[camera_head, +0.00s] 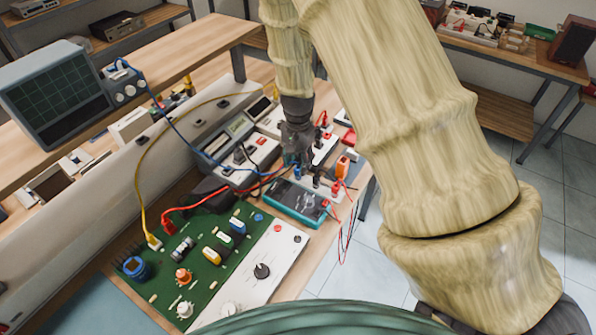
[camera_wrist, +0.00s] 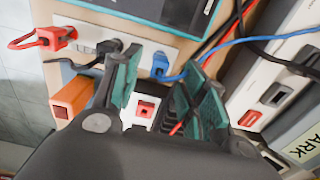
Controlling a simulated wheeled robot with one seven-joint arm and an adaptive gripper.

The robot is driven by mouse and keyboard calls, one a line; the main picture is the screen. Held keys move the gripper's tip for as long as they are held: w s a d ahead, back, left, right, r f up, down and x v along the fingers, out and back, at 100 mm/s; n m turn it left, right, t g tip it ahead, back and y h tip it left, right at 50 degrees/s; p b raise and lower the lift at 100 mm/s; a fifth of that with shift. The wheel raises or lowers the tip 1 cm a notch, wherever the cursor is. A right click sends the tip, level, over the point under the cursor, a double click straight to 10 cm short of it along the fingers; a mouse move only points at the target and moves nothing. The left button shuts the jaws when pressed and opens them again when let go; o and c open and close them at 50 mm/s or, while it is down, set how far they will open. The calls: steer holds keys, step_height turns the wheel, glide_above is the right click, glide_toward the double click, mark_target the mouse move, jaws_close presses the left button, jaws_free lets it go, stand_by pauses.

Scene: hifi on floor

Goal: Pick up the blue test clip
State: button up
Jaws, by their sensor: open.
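The blue test clip (camera_wrist: 160,66) sits at the edge of a pale terminal strip (camera_wrist: 92,32) in the wrist view, with a blue cable running off to the right. My gripper (camera_wrist: 162,78) is open, its two teal-padded fingers on either side of the clip in the picture. The clip shows just beyond the fingertips, and nothing is seen held. I cannot tell whether the fingers reach down around it.
A red clip (camera_wrist: 57,38) and a black clip (camera_wrist: 112,46) sit left along the strip. An orange block (camera_wrist: 72,97) is close to my left finger. Red, black and blue cables crowd the right. A green circuit board (camera_head: 205,252) and an oscilloscope (camera_head: 55,92) stand left.

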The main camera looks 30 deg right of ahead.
mark_target(298, 168)
steer(key=shift+f+p, duration=0.7)
steer(key=shift+f, duration=1.4)
steer(key=shift+c, duration=0.2)
jaws_close()
